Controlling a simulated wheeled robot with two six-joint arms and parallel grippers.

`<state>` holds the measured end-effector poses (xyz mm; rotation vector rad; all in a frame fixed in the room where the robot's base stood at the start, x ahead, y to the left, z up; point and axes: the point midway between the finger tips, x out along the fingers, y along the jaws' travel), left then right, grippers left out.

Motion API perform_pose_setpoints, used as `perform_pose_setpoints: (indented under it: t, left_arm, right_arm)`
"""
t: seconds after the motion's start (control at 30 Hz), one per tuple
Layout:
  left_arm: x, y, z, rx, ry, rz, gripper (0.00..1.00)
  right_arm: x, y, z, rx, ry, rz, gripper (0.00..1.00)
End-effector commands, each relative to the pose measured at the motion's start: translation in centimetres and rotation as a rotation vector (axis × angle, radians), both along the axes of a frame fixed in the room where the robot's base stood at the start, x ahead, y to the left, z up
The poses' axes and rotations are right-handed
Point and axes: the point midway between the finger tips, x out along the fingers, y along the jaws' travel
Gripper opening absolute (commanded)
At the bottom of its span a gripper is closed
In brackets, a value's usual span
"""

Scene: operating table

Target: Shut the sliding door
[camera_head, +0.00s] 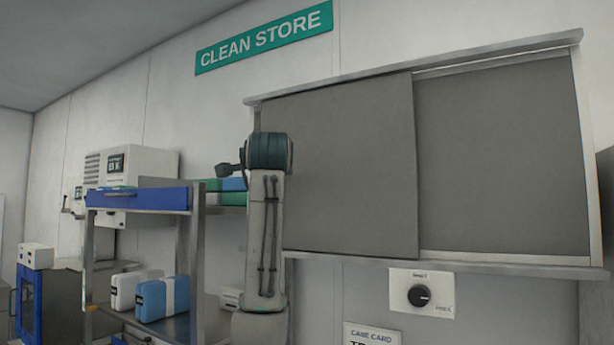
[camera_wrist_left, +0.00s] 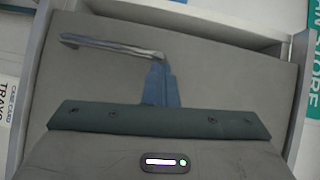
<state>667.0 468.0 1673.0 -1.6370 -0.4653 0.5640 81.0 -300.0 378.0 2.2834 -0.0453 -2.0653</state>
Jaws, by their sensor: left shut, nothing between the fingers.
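The sliding door is a grey front panel (camera_head: 350,165) in a pale frame, overlapping a grey rear panel (camera_head: 505,155) to its right. In the head view my left arm covers part of the front panel's left edge, and the handle is hidden there. The left wrist view shows the grey panel (camera_wrist_left: 215,65) with a metal bar handle (camera_wrist_left: 110,45). My left gripper (camera_wrist_left: 160,62) is shut and empty, its fingertips close to one end of the handle. I cannot tell whether they touch it. My right gripper is out of view.
A shelf rack with a blue drawer (camera_head: 140,200) and several boxes stands left of my arm. A black control knob (camera_head: 418,295) sits on a white wall plate below the door. A green CLEAN STORE sign (camera_head: 263,38) hangs above.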

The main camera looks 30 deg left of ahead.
Motion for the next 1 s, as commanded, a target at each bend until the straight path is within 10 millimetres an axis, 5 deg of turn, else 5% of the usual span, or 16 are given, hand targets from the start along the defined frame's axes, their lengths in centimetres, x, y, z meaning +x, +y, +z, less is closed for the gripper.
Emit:
perform_pose_setpoints:
  t: [0.1, 0.33, 1.0]
  left_arm:
    - [0.0, 2.9, -0.1, -0.002, 0.004, 0.005, 0.0]
    - [0.0, 5.7, -0.1, -0.001, 0.003, 0.001, 0.0]
    - [0.3, 6.5, 0.1, 0.0, 0.002, 0.001, 0.0]
  right_arm:
    - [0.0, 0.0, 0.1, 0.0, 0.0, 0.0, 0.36]
    - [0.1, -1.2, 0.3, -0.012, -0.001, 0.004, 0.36]
    - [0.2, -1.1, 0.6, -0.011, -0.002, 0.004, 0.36]
